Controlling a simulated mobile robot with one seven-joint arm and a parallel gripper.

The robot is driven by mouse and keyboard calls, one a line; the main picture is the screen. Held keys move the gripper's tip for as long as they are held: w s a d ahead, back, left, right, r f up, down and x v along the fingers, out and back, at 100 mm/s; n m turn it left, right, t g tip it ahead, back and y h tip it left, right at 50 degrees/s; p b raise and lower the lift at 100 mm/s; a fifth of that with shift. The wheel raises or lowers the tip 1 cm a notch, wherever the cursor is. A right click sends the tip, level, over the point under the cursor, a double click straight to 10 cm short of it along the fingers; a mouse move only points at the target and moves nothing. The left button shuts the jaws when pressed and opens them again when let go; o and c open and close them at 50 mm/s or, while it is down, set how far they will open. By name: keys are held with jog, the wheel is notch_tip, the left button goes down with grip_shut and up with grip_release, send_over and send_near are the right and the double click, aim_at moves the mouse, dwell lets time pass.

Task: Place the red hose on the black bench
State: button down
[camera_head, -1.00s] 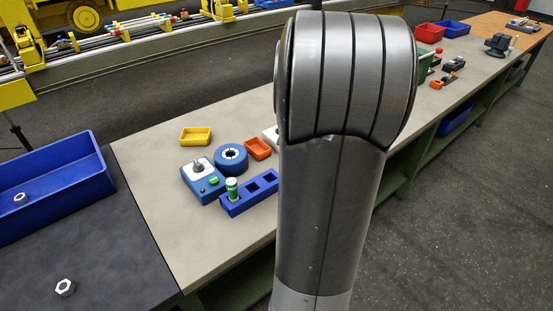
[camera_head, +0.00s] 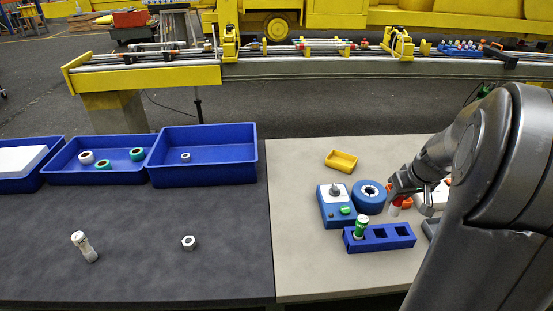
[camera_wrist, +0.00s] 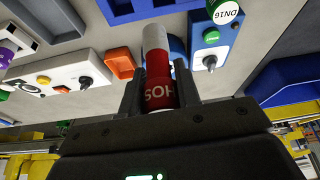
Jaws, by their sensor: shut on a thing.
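The red hose (camera_wrist: 160,98) is a short red cylinder with white lettering and a pale end. My gripper (camera_wrist: 159,88) is shut on it in the wrist view, one finger on each side. In the head view my gripper (camera_head: 403,190) is above the light bench, beside the blue round part, with the hose (camera_head: 396,207) hanging below it, small and partly hidden. The black bench (camera_head: 140,270) fills the left of the head view, to the left of my gripper.
Blue bins (camera_head: 205,158) line the black bench's back edge. On the light bench (camera_head: 300,270) are a blue socket block (camera_head: 378,238) holding a green piece, a blue round part (camera_head: 369,197), a control box (camera_head: 335,207) and a yellow tray (camera_head: 341,160). The black bench's front is mostly clear.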

jog(key=w+a+n+g+y, duration=0.1)
jog(key=w+a+n, duration=0.35)
jog(key=a, duration=1.45)
jog(key=w+a+n+y, duration=0.2)
jog(key=w+a+n, duration=0.25)
jog(key=a, duration=1.55)
jog(key=s+a+n+g, duration=0.15)
jog(key=s+a, duration=0.25)
jog(key=a, duration=0.5)
jog(key=s+a+n+y, duration=0.15)
jog(key=s+a, duration=0.25)
jog(key=a, duration=0.5)
jog(key=s+a+n+g+h, duration=0.15)
jog(key=s+a, duration=0.25)
jog(key=a, duration=0.6)
jog(key=shift+n+t+y, duration=0.3)
jog(key=shift+n+y, duration=0.15)
jog(key=shift+y, duration=0.05)
jog(key=shift+s+a+f, duration=0.75)
jog(key=shift+a+f, duration=1.05)
jog(key=shift+f, duration=0.1)
jog(key=shift+s+a+f, duration=0.8)
jog(key=shift+a+f, duration=0.95)
jog(key=shift+f, duration=0.1)
jog(key=shift+s+a+f, duration=0.75)
jog(key=shift+a+f, duration=1.05)
jog(key=shift+f, duration=0.1)
jog(key=shift+f, duration=0.1)
